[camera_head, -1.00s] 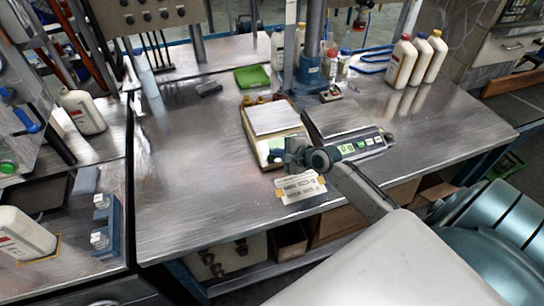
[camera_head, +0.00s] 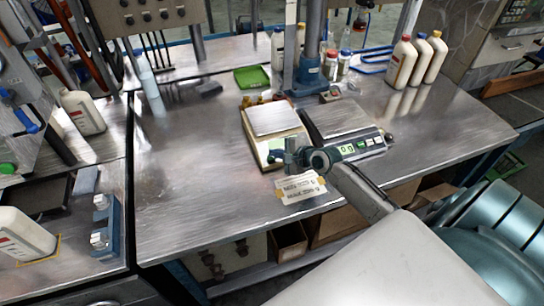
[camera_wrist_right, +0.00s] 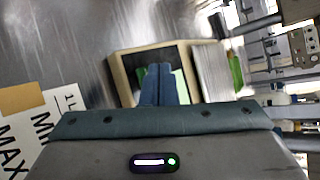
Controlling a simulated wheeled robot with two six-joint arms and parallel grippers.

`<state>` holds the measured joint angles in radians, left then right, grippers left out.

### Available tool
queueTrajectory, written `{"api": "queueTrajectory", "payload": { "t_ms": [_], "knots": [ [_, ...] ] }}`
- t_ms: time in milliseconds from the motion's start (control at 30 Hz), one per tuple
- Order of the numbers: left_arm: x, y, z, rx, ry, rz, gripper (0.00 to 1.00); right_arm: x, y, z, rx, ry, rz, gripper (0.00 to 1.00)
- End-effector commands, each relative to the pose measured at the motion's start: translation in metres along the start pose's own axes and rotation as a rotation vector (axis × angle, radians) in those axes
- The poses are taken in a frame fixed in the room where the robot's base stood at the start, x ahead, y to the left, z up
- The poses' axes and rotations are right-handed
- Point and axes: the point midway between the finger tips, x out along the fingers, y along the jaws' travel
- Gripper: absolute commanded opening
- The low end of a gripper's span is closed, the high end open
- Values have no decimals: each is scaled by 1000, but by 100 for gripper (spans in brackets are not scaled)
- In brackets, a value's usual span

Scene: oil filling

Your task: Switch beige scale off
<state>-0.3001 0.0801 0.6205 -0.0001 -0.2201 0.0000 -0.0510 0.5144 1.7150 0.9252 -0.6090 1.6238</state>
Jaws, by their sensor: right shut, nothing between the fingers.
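The beige scale (camera_head: 252,130) stands on the steel bench in the head view, with a bare metal pan (camera_head: 272,118). My right gripper (camera_head: 290,152) is over the front panel of this scale and hides part of it. In the right wrist view the beige scale (camera_wrist_right: 122,75) lies behind the fingers, with its dark panel and a bit of green beside them. The gripper fingers (camera_wrist_right: 163,85) are together with nothing between them. Whether they touch the panel I cannot tell. The display reading is hidden. My left gripper is not in view.
A second, dark scale (camera_head: 358,148) with a lit display reading 0 g stands close on the right. A paper label (camera_head: 300,188) is taped in front. Behind are a green tray (camera_head: 252,78) and a blue stand (camera_head: 308,75).

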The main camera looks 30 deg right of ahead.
Motion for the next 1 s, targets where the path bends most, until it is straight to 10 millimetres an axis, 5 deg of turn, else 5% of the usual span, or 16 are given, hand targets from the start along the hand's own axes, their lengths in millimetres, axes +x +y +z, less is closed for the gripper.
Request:
{"api": "queueTrajectory", "payload": {
  "t_ms": [1000],
  "knots": [
    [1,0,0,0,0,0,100,6,4,-4,-1,0,0,0]
  ]
}}
